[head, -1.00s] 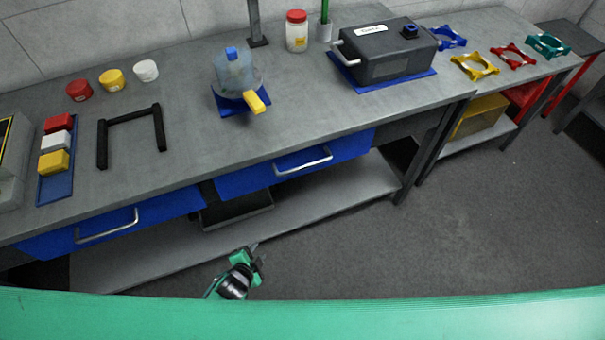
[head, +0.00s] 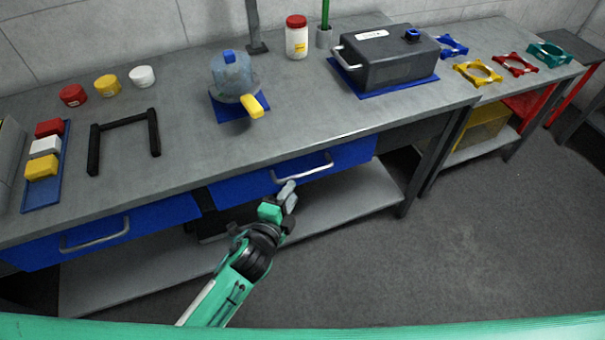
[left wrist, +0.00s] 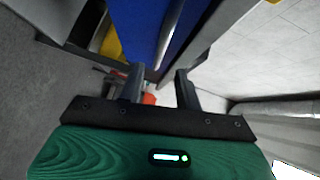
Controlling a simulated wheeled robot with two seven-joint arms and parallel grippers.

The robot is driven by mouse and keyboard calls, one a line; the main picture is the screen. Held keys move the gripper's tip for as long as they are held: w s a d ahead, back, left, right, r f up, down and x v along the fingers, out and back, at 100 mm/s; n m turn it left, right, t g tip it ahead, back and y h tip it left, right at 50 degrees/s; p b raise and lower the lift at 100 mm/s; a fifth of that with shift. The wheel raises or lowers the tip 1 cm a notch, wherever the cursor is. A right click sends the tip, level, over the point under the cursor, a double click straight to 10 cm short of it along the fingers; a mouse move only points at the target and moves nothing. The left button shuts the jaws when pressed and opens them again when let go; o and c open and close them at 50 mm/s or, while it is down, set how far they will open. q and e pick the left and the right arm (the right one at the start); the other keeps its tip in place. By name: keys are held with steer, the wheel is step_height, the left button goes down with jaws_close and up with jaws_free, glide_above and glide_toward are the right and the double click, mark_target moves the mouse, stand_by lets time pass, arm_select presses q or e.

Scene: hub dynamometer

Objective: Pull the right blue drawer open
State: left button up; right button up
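The right blue drawer (head: 352,153) is shut under the bench top, with a silver bar handle (head: 318,172) on its front. My left gripper (head: 287,190) is just below the left part of that handle in the head view. I cannot tell whether it touches the handle. In the left wrist view its two dark fingers (left wrist: 160,88) stand apart, with no handle visible between them. A blue surface, likely a drawer front (left wrist: 145,25), shows beyond the fingers. My right gripper is not in view.
The left blue drawer (head: 150,215) is also shut. A lower shelf (head: 345,205) runs beneath the drawers. The bench top (head: 185,150) above carries a blue-lidded jug (head: 235,75) and a dark grey box (head: 385,62). The floor in front at right is clear.

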mark_target(301, 177)
arm_select(q)
steer(key=x, duration=0.8)
steer(key=shift+w+d, duration=0.1)
steer(key=shift+w, duration=0.1)
jaws_close()
